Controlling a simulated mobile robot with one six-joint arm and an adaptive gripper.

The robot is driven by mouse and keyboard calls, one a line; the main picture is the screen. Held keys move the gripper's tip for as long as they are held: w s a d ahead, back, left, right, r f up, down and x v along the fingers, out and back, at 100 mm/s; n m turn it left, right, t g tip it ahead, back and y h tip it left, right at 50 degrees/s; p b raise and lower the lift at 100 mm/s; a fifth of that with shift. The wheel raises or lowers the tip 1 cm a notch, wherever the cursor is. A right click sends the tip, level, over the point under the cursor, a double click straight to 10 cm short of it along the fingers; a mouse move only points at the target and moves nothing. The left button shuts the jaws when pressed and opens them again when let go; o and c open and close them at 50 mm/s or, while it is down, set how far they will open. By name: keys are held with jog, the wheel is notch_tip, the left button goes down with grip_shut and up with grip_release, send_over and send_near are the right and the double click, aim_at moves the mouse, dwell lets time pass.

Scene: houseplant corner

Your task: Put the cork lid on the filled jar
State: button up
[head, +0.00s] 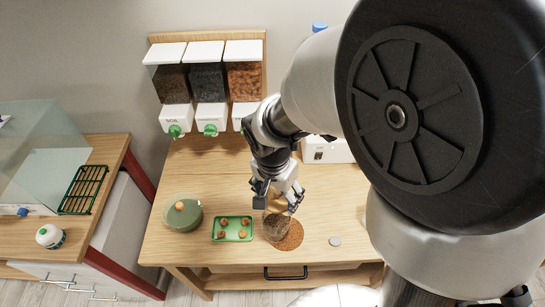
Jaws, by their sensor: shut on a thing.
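My gripper (274,199) points down over the front middle of the wooden table, with its fingers shut on a tan piece that looks like the cork lid (278,206). The glass jar (276,224) stands directly below it, with brown filling inside. The lid is at or just above the jar's mouth; I cannot tell whether they touch. The fingers hide part of the lid and the jar's rim. The jar stands at the left side of a round brown mat (293,238).
A green tray (233,239) with several small brown pieces lies just left of the jar. A round green pot (183,221) with an orange knob is farther left. A small grey disc (335,241) lies right of the mat. Dispensers (209,90) stand at the back.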

jog(key=shift+s, duration=0.35)
jog(key=shift+a+f, duration=0.1)
jog(key=shift+f, duration=0.1)
jog(key=shift+w+f+b, duration=0.1)
jog(key=shift+f+b, duration=2.5)
jog(key=shift+f, duration=0.5)
jog(key=shift+f+b, duration=0.15)
jog(key=shift+b, duration=0.35)
jog(key=o, duration=1)
jog(key=shift+c, duration=0.2)
jog(key=shift+o, duration=1)
